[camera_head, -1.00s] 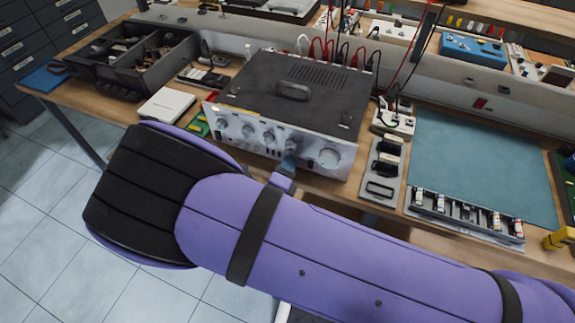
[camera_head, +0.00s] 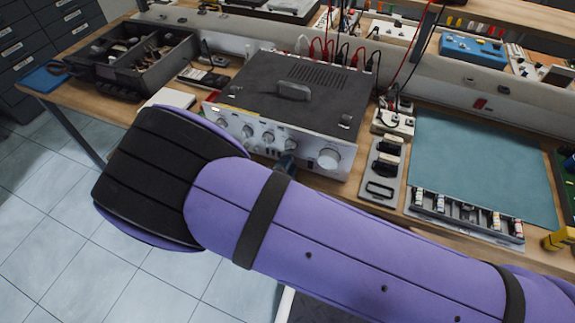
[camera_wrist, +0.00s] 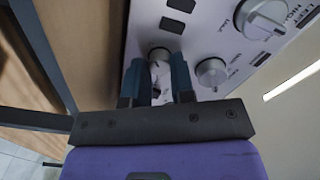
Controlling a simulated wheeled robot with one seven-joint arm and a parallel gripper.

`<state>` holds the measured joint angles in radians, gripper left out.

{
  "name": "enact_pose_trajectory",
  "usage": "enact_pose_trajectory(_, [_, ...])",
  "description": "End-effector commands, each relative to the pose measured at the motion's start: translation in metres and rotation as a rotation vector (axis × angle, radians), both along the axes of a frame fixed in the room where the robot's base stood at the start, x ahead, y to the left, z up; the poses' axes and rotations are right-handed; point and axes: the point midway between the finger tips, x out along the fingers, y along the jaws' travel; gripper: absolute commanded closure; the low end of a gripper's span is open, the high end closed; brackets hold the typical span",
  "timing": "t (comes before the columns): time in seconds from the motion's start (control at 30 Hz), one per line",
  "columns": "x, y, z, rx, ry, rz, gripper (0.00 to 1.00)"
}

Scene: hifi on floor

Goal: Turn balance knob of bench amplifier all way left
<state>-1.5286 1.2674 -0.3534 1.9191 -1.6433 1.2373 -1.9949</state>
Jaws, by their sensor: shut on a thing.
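The bench amplifier (camera_head: 300,82) is a dark-topped box with a silver front panel and a row of knobs, standing on the wooden bench. My gripper (camera_head: 288,158) is at the panel, at the small knob (camera_head: 290,145) just left of the large knob (camera_head: 329,158). In the wrist view my gripper (camera_wrist: 157,72) has its two teal fingers on either side of a small round knob (camera_wrist: 159,54), shut on it. Another small knob (camera_wrist: 212,72) and the large knob (camera_wrist: 263,18) are to the right there. No balance label is readable, and the knob's pointer is hidden.
A grey tray of parts (camera_head: 130,55) and a white box (camera_head: 172,98) lie left of the amplifier. A strip with dark connectors (camera_head: 384,168) and a teal mat (camera_head: 480,160) lie to its right. Leads hang behind. Open floor lies in front of the bench at left.

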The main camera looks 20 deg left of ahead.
Motion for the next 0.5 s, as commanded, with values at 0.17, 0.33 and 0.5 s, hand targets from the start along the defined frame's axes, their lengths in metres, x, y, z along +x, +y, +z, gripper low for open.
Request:
enact_pose_trajectory(0.17, [-0.0016,0.0006,-0.0013,-0.038,0.007,0.003,1.0])
enact_pose_trajectory(0.33, [-0.0017,0.0007,-0.0014,-0.049,0.008,0.003,1.0])
enact_pose_trajectory(0.5, [-0.0017,0.0006,-0.0015,-0.05,0.009,0.002,1.0])
